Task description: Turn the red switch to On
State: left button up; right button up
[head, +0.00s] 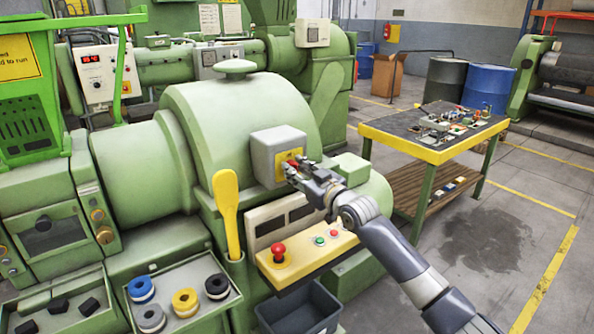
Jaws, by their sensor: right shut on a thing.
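A grey switch box (272,144) with a yellow face plate (282,167) is mounted on the green extruder (235,105). The red switch (293,163) sits on that plate, and only a small part of it shows beside my fingers. My right gripper (295,170) is at the plate, shut on the red switch. The fingers hide most of the switch, so I cannot tell its setting. My left gripper is not in view.
Below the switch box is a yellow panel (308,257) with a red mushroom button (279,252) and smaller red and green buttons. A yellow paddle-shaped handle (228,212) stands left of it. A dark bin (300,310) sits below. A yellow-edged table (432,150) stands at right.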

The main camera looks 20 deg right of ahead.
jog(key=shift+m, duration=0.4)
jog(key=m+p, duration=0.1)
jog(key=m, duration=0.2)
jog(key=shift+r+p, duration=0.1)
jog(key=shift+p, duration=0.25)
jog(key=m+p, duration=0.1)
jog(key=m, duration=0.3)
jog(key=m+p, duration=0.1)
jog(key=m, duration=0.3)
jog(key=shift+m+g+p, duration=0.35)
jog(key=shift+m+g, duration=0.05)
jog(key=m+p, duration=0.1)
jog(key=m, duration=0.3)
jog(key=shift+d+m+y, duration=0.1)
jog(key=shift+m+y, duration=0.2)
jog(key=shift+y, duration=0.1)
jog(key=shift+p, duration=0.3)
jog(key=o, duration=1.1)
